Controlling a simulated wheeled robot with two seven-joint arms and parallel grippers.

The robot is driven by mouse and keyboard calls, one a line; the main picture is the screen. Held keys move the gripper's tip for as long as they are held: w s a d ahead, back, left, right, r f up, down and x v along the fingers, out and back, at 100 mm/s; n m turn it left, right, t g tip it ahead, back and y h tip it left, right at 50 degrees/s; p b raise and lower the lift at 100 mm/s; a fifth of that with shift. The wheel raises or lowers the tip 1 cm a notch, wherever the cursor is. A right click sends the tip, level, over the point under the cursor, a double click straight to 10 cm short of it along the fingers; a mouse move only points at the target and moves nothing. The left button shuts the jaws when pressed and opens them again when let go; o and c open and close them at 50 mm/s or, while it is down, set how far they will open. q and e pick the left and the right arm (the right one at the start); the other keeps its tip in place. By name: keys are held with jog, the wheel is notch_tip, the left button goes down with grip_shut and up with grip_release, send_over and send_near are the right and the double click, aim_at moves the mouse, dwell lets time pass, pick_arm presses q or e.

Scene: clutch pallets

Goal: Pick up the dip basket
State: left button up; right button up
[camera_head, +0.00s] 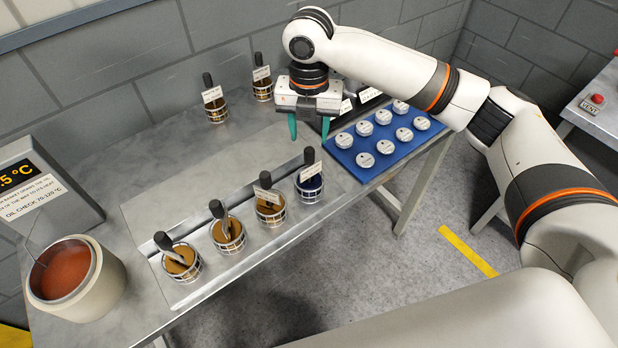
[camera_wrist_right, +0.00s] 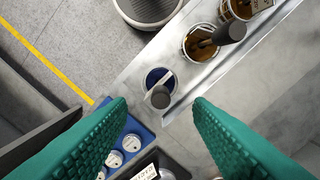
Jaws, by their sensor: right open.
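Several wire-sided cups with upright or leaning black handles stand along the bench; I cannot tell which one the task calls the dip basket. In the front tray (camera_head: 200,292) are a dark-blue-filled cup (camera_head: 310,190) at the right end and amber-filled cups (camera_head: 271,213), (camera_head: 228,240), (camera_head: 182,265) to its left. My right gripper (camera_head: 309,128) is open and empty, fingers pointing down, above and behind the blue-filled cup. In the right wrist view this cup (camera_wrist_right: 153,72) and its black handle lie between and beyond the two teal fingers (camera_wrist_right: 160,105). My left gripper is not in view.
A pot of orange-brown liquid (camera_head: 100,275) and a temperature display (camera_head: 50,190) stand at the left. Two more handled cups (camera_head: 215,108), (camera_head: 262,90) stand at the back. A blue board (camera_head: 345,158) with several white-lidded tubs lies right. The middle of the bench is clear.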

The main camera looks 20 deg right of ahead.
aim_at(309, 148)
jog(key=f, duration=0.1)
jog(key=w+f, duration=0.1)
jog(key=f, duration=0.1)
jog(key=shift+w, duration=0.1)
jog(key=f, duration=0.1)
jog(key=f+p, duration=0.2)
jog(key=f, duration=0.1)
jog(key=shift+s+d, duration=0.15)
jog(key=shift+s, duration=0.15)
jog(key=shift+w+f, duration=0.2)
jog(key=shift+f, duration=0.25)
jog(key=shift+s+r, duration=0.1)
jog(key=c, duration=1)
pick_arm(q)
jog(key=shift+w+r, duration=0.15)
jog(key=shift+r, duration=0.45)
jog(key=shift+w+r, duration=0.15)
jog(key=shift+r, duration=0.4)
pick_arm(e)
grip_shut()
jog(key=shift+r, duration=0.2)
jog(key=shift+w, duration=0.2)
